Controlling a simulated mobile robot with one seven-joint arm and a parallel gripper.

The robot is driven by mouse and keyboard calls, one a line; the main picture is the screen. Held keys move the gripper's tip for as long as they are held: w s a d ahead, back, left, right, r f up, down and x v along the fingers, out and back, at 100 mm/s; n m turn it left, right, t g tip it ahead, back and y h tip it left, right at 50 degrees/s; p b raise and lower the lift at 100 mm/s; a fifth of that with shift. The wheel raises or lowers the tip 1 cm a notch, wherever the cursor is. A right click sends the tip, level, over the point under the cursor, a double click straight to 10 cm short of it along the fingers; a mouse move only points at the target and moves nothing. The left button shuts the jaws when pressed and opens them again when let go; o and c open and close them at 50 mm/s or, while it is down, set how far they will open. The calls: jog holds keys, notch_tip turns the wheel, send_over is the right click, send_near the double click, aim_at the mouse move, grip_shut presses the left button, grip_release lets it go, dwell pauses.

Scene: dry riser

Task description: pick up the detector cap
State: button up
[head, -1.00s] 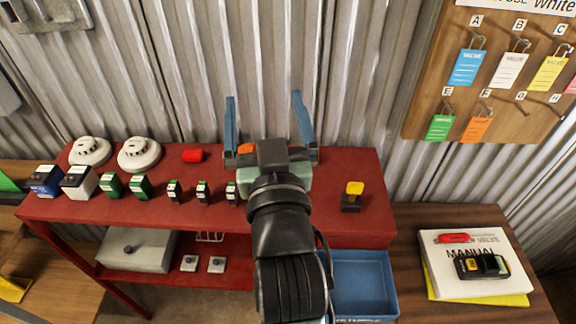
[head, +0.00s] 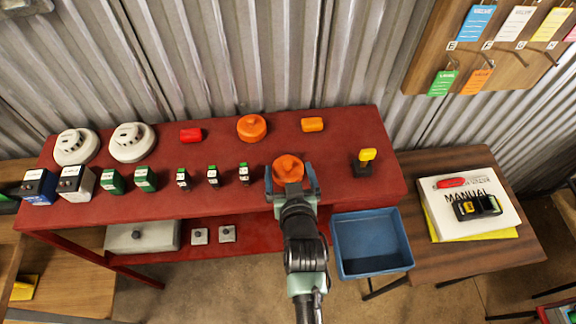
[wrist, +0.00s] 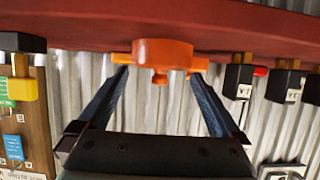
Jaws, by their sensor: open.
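Two orange round caps with a raised knob lie on the red bench (head: 110,190). The nearer cap (head: 288,168) is at the bench's front, and the farther cap (head: 252,127) is behind it. I cannot tell from looks which is the detector cap. My gripper (head: 289,172) is open, with its blue fingers to the left and right of the nearer cap. In the wrist view, the nearer cap (wrist: 162,54) shows between and beyond the fingertips (wrist: 158,75), with no clear contact. The picture there is upside down.
Two white detectors (head: 131,142), a red block (head: 190,135) and an orange block (head: 312,124) stand on the bench. Several small modules (head: 145,179) line its front left. A yellow-topped switch (head: 364,161) is to the right. A blue bin (head: 372,245) sits below the front edge.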

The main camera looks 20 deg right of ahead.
aim_at(286, 157)
jog(key=shift+x, duration=2.95)
jog(key=shift+r, duration=0.15)
jog(key=c, duration=0.9)
jog(key=shift+r, duration=0.15)
notch_tip(286, 157, up, 10)
jog(key=shift+f, duration=0.15)
